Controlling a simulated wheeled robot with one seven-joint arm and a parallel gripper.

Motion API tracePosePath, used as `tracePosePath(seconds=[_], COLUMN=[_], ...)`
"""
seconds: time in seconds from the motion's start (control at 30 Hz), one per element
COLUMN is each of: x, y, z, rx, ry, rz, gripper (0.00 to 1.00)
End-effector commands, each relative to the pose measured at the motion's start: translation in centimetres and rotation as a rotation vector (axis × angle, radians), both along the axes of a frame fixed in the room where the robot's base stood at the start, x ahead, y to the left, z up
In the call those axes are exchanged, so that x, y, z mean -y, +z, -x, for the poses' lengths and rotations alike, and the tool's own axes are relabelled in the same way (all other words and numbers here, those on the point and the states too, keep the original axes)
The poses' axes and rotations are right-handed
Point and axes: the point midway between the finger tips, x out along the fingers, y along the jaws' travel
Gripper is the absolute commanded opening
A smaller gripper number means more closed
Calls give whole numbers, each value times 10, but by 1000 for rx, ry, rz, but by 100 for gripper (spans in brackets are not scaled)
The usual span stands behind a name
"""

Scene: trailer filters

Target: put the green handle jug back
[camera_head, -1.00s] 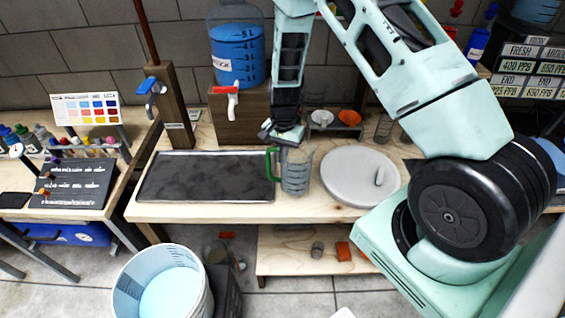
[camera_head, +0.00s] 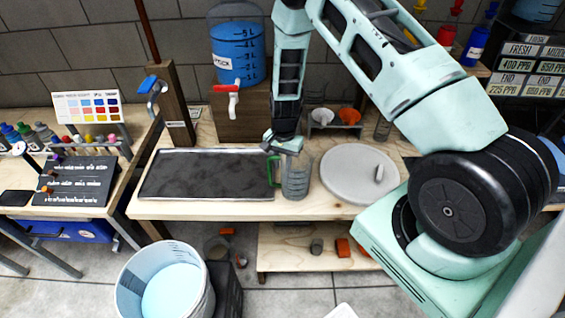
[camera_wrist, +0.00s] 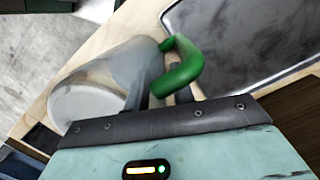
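The green handle jug (camera_head: 297,178) is a clear, upright measuring jug at the front middle of the wooden bench. Its green handle (camera_head: 272,172) points left, toward the dark mat. My gripper (camera_head: 283,152) is over the jug's handle side, reaching down from above. In the wrist view, the fingers of my gripper (camera_wrist: 166,98) sit close on either side of the green handle (camera_wrist: 182,68), and the clear body of the jug (camera_wrist: 105,85) is beside them. The gripper looks shut on the handle. I cannot tell whether the jug's base touches the bench.
A dark flat mat (camera_head: 208,176) lies left of the jug, and a round grey lid (camera_head: 345,178) lies right. Behind stand a blue water container (camera_head: 237,55) with a tap and a rack with small cups (camera_head: 348,116). A white bucket (camera_head: 135,283) stands on the floor.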

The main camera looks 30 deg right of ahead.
Motion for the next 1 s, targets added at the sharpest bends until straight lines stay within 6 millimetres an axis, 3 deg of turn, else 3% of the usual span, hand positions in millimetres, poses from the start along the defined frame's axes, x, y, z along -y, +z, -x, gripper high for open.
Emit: tracePosePath(seconds=[0.33, 0.8, 1.0], x=[1, 8, 9], y=[14, 95, 117], z=[-3, -8, -9], rx=[5, 4, 1], ry=[1, 1, 1], rz=[2, 1, 0], gripper=[24, 24, 24])
